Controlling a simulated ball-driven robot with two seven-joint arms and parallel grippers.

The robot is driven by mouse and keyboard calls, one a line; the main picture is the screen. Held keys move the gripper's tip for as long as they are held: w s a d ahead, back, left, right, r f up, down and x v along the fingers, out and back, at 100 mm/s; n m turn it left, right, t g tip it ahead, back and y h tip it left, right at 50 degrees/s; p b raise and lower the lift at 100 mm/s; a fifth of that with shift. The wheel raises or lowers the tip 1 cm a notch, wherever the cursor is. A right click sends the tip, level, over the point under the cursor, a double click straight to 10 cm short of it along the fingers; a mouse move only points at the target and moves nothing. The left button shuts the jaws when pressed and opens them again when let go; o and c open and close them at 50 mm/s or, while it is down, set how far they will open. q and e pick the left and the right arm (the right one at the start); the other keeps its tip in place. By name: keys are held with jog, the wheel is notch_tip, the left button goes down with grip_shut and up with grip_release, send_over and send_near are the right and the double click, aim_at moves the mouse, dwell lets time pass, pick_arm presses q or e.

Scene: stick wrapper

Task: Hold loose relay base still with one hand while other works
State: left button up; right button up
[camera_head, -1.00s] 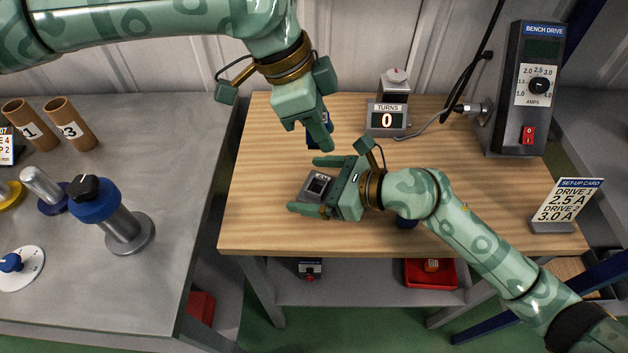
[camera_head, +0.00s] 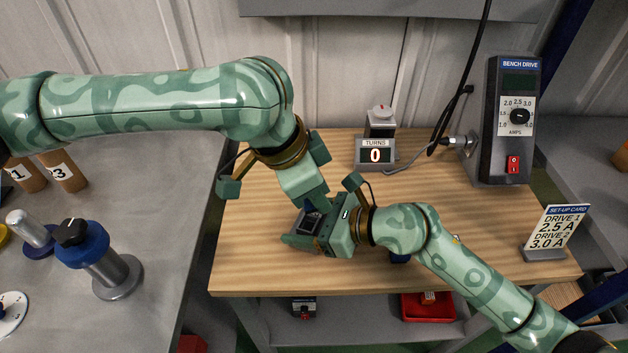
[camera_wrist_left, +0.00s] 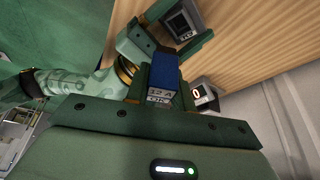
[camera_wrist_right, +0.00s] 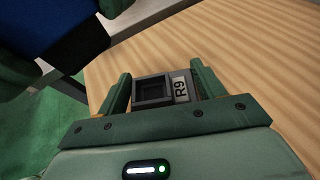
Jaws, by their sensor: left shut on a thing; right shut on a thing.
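The grey relay base (camera_head: 308,222), with a square socket, sits on the wooden bench. It shows in the right wrist view (camera_wrist_right: 152,91) with an R9 label. My right gripper (camera_head: 302,228) is shut on it, one finger on each side. My left gripper (camera_head: 318,200) is above and shut on a blue relay block (camera_wrist_left: 164,72), whose white label reads 12 A OK. In the left wrist view the base (camera_wrist_left: 184,24) is apart from the block. In the head view my grippers partly hide both.
The turns counter (camera_head: 376,154) reads 0. The bench drive (camera_head: 505,130) and set-up card (camera_head: 552,230) stand to the right. A blue item (camera_head: 399,258) is partly hidden under my right forearm. A grey table (camera_head: 165,200) is at the left.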

pick_arm(q)
jog(key=n, duration=0.2)
jog(key=w+n+t+y, duration=0.1)
jog(key=n, duration=0.1)
jog(key=shift+a+t, duration=0.1)
jog(key=shift+t, duration=0.2)
jog(key=shift+w+a+r+n+t+y, duration=0.15)
jog(key=shift+w+n+t+y, duration=0.1)
jog(key=shift+n, duration=0.75)
jog(key=shift+w+a+n+t+y, duration=0.1)
jog(key=shift+w+n+t+y, duration=0.15)
jog(key=shift+n, duration=0.75)
jog(key=shift+w+a+r+n+t+y, duration=0.15)
jog(key=shift+n+y, duration=0.15)
jog(key=shift+n, duration=0.7)
jog(key=shift+f, duration=0.1)
send_over(314, 216)
jog(key=shift+s+a+f, duration=0.15)
jog(key=shift+f, duration=0.8)
jog(key=shift+s+a+f, duration=0.1)
jog(key=shift+s+f, duration=0.05)
jog(key=shift+f, duration=0.85)
jog(key=shift+s+a+f, duration=0.15)
jog(key=shift+f, duration=0.8)
jog(key=shift+f, duration=1)
jog(key=o, duration=1)
jog(key=shift+o, duration=0.2)
jog(key=shift+s, duration=0.1)
jog(key=shift+d, duration=0.15)
